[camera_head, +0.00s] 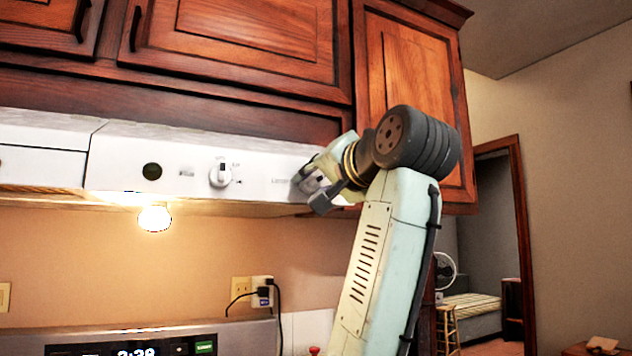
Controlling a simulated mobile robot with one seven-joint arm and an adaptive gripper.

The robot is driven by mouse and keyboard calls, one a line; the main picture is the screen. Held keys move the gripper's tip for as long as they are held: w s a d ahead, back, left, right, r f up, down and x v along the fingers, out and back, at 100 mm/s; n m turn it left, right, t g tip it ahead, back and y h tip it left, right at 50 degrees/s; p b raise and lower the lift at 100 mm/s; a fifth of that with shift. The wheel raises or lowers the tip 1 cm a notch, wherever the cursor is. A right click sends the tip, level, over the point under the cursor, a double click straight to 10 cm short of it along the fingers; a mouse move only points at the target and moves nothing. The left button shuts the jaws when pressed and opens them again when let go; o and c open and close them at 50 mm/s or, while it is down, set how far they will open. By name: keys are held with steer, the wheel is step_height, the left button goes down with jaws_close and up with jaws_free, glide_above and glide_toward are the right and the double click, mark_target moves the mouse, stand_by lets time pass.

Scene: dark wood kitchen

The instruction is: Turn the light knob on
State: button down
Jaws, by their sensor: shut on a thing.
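The white range hood (260,172) runs under the wood cabinets, with controls on its front panel. My gripper (312,186) is at the right part of this panel, shut on a small pale knob that its fingers mostly hide. A small printed label is just left of the fingers, too small to read. Another white knob (220,174) with a dark pointer stands free to the left, well apart from my gripper. A bulb (154,217) under the hood glows, and the wall below it is bright.
Wood cabinets (235,40) hang above and behind my arm. A stove panel (150,342) with a lit clock is at the lower left. A wall outlet (242,288) with plugged cords is below the hood. A doorway opens at the right.

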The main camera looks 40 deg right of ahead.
stand_by(0.5)
steer(key=c, duration=1.3)
jaws_free()
steer(key=v, duration=1.2)
steer(key=shift+s, duration=0.1)
